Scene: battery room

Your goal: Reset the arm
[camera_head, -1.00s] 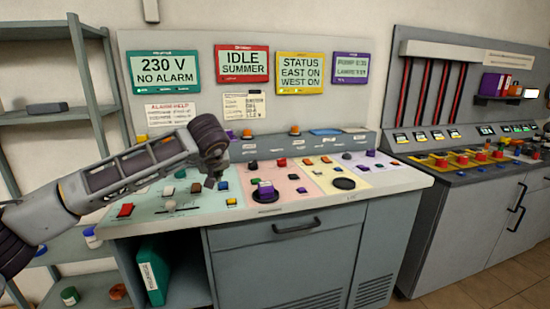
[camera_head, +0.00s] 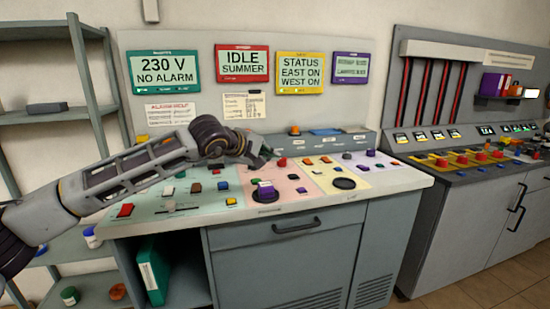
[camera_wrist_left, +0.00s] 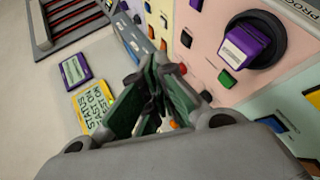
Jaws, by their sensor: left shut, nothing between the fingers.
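My left arm reaches in from the left in the head view. Its gripper (camera_head: 262,158) is above the back of the console's pink section, apart from the controls as far as I can tell. In the left wrist view the gripper (camera_wrist_left: 158,100) shows its dark green finger pads close together, shut and empty. The control console (camera_head: 400,183) has green, pink, yellow and white sections. A purple knob (camera_head: 265,189) stands on a black disc in the pink section and shows large in the left wrist view (camera_wrist_left: 245,45). My right gripper is out of view.
Sign panels hang behind the console: green "230 V NO ALARM" (camera_head: 163,66), red "IDLE SUMMER" (camera_head: 241,63), yellow "STATUS" (camera_head: 300,72) and a purple one (camera_head: 351,67). A second console (camera_head: 450,230) stands at right. Grey shelving (camera_head: 40,117) stands at left.

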